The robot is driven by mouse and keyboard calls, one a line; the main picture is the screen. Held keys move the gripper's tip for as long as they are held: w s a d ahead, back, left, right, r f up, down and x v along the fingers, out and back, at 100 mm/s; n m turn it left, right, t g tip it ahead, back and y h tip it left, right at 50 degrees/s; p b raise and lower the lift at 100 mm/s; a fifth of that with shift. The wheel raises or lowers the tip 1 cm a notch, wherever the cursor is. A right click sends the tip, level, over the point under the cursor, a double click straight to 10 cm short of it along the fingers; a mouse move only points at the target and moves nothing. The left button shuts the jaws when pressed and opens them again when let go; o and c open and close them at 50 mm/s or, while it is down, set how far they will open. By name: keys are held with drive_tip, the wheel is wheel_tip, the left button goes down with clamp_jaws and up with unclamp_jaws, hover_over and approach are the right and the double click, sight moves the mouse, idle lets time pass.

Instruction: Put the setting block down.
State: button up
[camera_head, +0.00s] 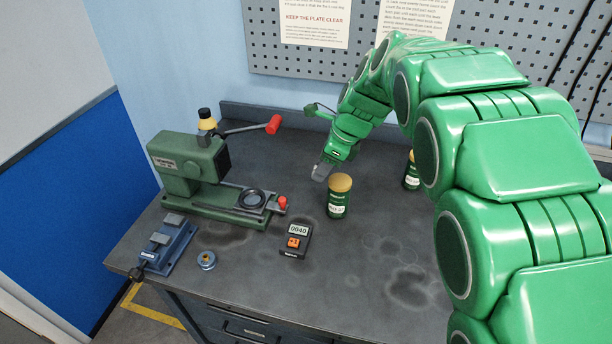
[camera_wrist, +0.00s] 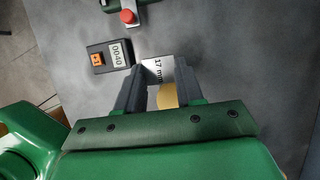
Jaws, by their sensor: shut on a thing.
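The setting block (camera_wrist: 155,70), a small pale piece marked "17 mm", sits between the dark fingers of my gripper (camera_wrist: 158,80) in the wrist view. The fingers are shut on it. In the head view my gripper (camera_head: 321,172) points down over the bench, just behind and left of a green can with a yellow lid (camera_head: 337,196). The block cannot be made out there. A yellow patch, apparently the can's lid (camera_wrist: 168,96), shows between the fingers in the wrist view. I cannot tell how high the block is above the bench.
A green machine with red handles (camera_head: 215,180) stands at the left of the bench (camera_head: 375,300). A readout box showing "0040" (camera_head: 295,241), a blue fixture (camera_head: 167,246) and a small spool (camera_head: 206,260) are in front. Another can (camera_head: 411,176) stands behind my arm. The bench's front middle is clear.

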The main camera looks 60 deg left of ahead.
drive_tip(key=shift+s+a+f, duration=0.1)
drive_tip(key=shift+s+a, duration=0.3)
drive_tip(key=shift+a, duration=0.5)
drive_tip(key=w+a+f, duration=0.3)
drive_tip(key=a+f, duration=0.1)
drive_tip(key=a, duration=0.3)
hover_over(305, 175)
drive_tip(key=d, duration=0.2)
drive_tip(key=shift+w+a+f, duration=0.15)
drive_tip(key=shift+w+f, duration=0.05)
drive_tip(key=shift+f, duration=1.15)
drive_tip(key=shift+w+a+f, duration=0.1)
drive_tip(key=shift+w+f, duration=0.05)
drive_tip(key=shift+f, duration=1.2)
drive_tip(key=shift+a+f, duration=0.1)
drive_tip(key=shift+f, duration=0.05)
drive_tip(key=shift+w+a+f, duration=0.1)
drive_tip(key=shift+a+f, duration=0.1)
drive_tip(key=shift+f, duration=1.45)
drive_tip(key=shift+f, duration=0.15)
